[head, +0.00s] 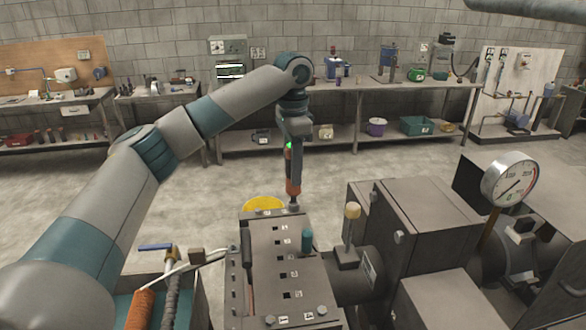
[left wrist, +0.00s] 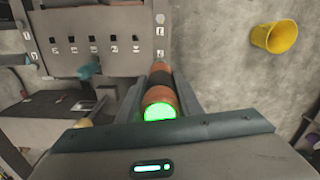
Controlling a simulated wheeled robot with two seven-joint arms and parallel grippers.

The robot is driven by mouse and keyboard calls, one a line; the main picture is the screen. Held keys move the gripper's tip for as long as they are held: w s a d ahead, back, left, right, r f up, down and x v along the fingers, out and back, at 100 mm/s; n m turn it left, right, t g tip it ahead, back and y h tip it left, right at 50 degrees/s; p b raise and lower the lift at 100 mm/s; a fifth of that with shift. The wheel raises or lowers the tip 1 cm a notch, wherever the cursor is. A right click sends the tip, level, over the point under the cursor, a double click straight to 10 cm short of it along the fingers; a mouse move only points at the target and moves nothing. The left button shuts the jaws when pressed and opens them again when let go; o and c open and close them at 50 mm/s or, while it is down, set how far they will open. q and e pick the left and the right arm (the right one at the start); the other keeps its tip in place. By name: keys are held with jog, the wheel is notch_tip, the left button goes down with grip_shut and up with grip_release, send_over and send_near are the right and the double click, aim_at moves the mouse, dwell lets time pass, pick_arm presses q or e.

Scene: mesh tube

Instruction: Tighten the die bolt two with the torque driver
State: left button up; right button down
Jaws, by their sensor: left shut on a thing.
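My left gripper (head: 294,150) is shut on the torque driver (head: 293,183), an orange and dark cylinder with a green light at its top. The driver hangs upright over the far right corner of the grey die block (head: 262,265), its lower end at the bolt there. I cannot tell whether it is seated on the bolt. In the left wrist view the driver (left wrist: 159,98) lies between the two fingers, its green end towards the camera, and hides the bolt below. Other die bolts show at the near corners, left (head: 270,321) and right (head: 321,311). My right gripper is not in view.
A teal peg (head: 307,240) stands on the block. A wooden-knobbed lever (head: 351,222) and grey machine housing (head: 415,235) stand to the right, with a pressure gauge (head: 510,180). A yellow bucket (head: 264,204) is behind the block. A tool bin (head: 190,300) is at left.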

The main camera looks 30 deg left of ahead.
pick_arm(q)
jog(key=shift+r, duration=0.2)
jog(key=shift+r, duration=2.85)
jog(key=shift+a, duration=0.1)
